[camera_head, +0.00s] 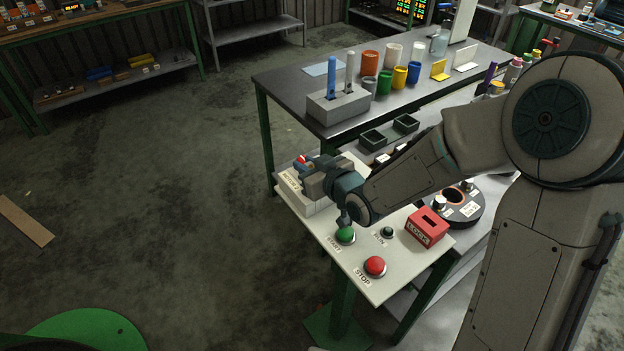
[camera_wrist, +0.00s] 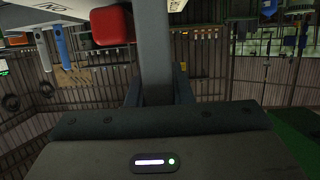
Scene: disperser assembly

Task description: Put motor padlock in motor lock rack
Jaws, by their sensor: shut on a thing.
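My gripper (camera_head: 308,170) is over the far left end of the pale control panel, shut on a red piece (camera_head: 301,159) that I take for the motor padlock. Its body shows in the wrist view (camera_wrist: 111,26) beside the dark finger (camera_wrist: 154,45); the grip itself is mostly hidden. A light grey block with a white label (camera_head: 290,181) lies right under and beside the gripper; I take it for the motor lock rack, its lettering too small to read surely. Whether the red piece touches it, I cannot tell.
The panel has a green START button (camera_head: 345,236), a red STOP button (camera_head: 375,266) and a red LOCK box (camera_head: 427,228) with a dark slot. A grey holder (camera_head: 338,107) with two upright tools and several coloured cups stand on the bench behind.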

